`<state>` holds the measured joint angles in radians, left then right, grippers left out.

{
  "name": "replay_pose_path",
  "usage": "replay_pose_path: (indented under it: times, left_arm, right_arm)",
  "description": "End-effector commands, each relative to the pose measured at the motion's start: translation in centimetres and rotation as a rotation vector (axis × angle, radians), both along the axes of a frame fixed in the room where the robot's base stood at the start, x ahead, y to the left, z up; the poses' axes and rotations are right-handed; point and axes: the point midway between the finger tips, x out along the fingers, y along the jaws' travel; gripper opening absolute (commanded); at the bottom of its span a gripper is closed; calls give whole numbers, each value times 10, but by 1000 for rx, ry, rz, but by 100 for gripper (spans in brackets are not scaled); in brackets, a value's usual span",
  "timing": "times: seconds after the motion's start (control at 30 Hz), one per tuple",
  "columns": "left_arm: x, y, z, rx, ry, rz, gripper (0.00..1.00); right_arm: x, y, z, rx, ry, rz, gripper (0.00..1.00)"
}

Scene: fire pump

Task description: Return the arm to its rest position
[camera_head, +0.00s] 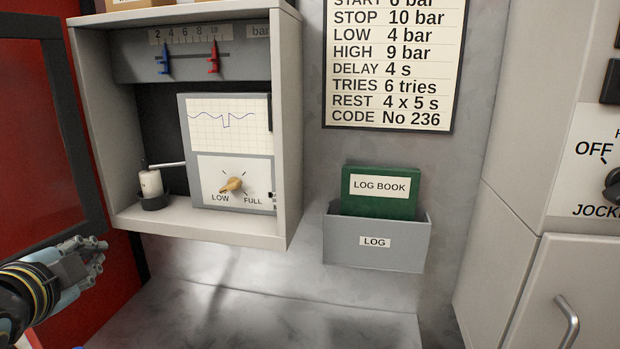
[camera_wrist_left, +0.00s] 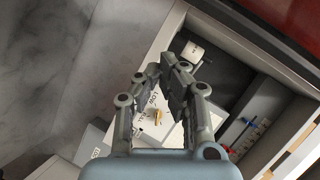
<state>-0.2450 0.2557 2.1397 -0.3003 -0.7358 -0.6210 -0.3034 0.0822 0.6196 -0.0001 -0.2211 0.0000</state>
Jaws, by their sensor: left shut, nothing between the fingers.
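My left gripper (camera_head: 92,250) is at the lower left of the head view, in front of the red panel and below and left of the open grey cabinet (camera_head: 291,130). It is shut and empty. In the left wrist view its fingers (camera_wrist_left: 162,75) come together at the tips, with the cabinet's inside behind them. It touches nothing that I can see. My right gripper does not show in either view.
The cabinet holds a chart recorder (camera_head: 240,110) with a knob (camera_head: 231,184), and a white cylinder (camera_head: 150,183) in a dark cup. A log book (camera_head: 379,205) sits in a grey holder (camera_head: 375,258). A handled cabinet (camera_head: 567,322) stands at right. The middle floor is clear.

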Motion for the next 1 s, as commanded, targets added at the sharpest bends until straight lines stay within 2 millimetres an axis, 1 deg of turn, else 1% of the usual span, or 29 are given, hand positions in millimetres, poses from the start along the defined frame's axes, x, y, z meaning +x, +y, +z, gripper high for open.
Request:
replay_pose_path:
  times: [0.03,0.07,0.1,0.2,0.27,0.3,0.4,0.57,0.6,0.7,0.77,0.8,0.87,0.9,0.97,1.0]
  left_arm:
    - [-28,-6,-21,-133,85,63,0]
    - [-43,-9,-33,-209,135,105,0]
    - [-63,-14,-45,-297,195,156,0]
    - [-107,-26,-68,-466,324,271,0]
    - [-130,-33,-78,-545,388,332,0]
    - [-145,-38,-83,-589,429,371,0]
    - [-179,-49,-92,-685,522,462,0]
    - [-232,-67,-99,-805,660,603,0]
    - [-245,-71,-99,-830,693,639,0]
    - [-233,-67,-143,-821,697,643,0]
    - [-230,-65,-165,-820,701,648,0]
    - [-228,-64,-180,-819,705,650,0]
    - [-226,-62,-203,-817,712,656,0]
    - [-226,-61,-220,-816,716,659,0]
    - [-225,-59,-247,-814,722,665,0]
    - [-225,-58,-267,-813,728,669,0]
  right_arm:
    - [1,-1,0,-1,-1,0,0]
    - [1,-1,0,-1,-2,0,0]
    - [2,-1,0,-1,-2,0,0]
    - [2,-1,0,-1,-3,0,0]
    - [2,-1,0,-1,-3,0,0]
    - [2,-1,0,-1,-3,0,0]
    - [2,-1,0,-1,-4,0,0]
    - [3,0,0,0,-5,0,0]
    - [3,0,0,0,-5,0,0]
    - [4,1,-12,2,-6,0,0]
    - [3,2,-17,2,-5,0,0]
    - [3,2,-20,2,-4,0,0]
    - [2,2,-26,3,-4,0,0]
    - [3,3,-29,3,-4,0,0]
    - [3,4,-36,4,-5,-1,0]
    - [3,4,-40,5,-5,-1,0]
